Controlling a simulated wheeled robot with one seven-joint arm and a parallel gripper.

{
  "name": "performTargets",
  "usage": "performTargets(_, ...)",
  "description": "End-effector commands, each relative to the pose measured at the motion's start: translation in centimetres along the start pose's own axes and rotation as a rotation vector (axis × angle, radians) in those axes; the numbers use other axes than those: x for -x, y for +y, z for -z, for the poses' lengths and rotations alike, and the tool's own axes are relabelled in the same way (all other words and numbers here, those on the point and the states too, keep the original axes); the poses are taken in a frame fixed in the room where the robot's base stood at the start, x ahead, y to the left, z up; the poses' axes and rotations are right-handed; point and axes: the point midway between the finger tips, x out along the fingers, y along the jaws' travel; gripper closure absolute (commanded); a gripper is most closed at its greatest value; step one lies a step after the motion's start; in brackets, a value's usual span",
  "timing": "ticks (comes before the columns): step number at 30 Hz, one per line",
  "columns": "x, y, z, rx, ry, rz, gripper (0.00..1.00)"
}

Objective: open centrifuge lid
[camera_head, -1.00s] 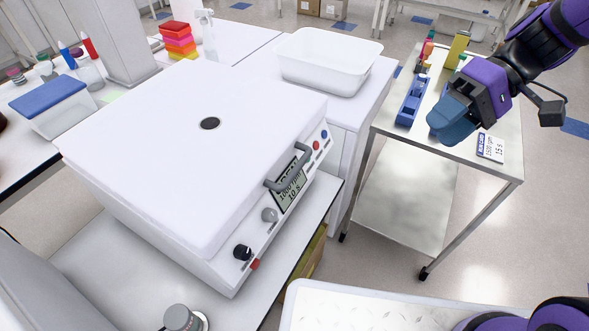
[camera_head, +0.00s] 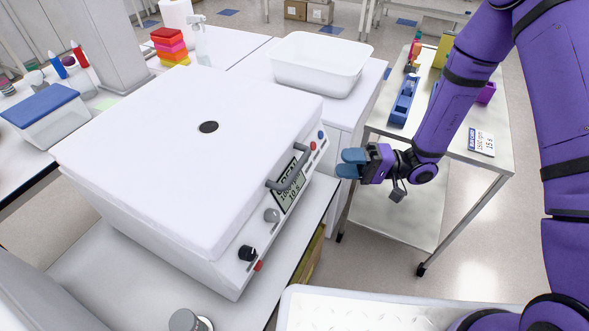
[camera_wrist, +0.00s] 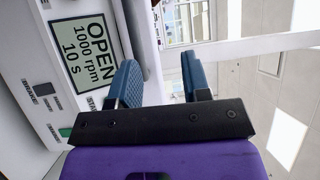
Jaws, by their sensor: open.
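The white centrifuge (camera_head: 180,150) stands on a bench at the left of the head view with its lid shut flat. A grey handle (camera_head: 287,168) sits at the lid's front edge, above a display (camera_head: 291,190). In the wrist view the display (camera_wrist: 84,50) reads OPEN, 1000 rpm, 10 S. My gripper (camera_head: 345,163), with blue fingers, is to the right of the handle and apart from it. It is open and empty, and points toward the centrifuge front. In the wrist view the open fingers (camera_wrist: 160,82) show beside the front panel.
A white bin (camera_head: 322,65) stands on the cabinet behind. A metal cart (camera_head: 400,200) with a blue rack (camera_head: 403,100) and a label card (camera_head: 481,141) is at the right. Knobs (camera_head: 247,253) stick out from the centrifuge front. Open floor lies between centrifuge and cart.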

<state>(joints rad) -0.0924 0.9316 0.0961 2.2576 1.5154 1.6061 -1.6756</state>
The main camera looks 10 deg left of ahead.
Motion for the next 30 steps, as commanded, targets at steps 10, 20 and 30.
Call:
performTargets(10,-0.1,4.8,0.3,0.029,0.141,0.047,0.56)
performTargets(20,-4.1,4.6,0.8,0.032,0.138,0.049,0.56)
performTargets(30,-9.3,4.4,1.6,0.032,0.140,0.048,0.56)
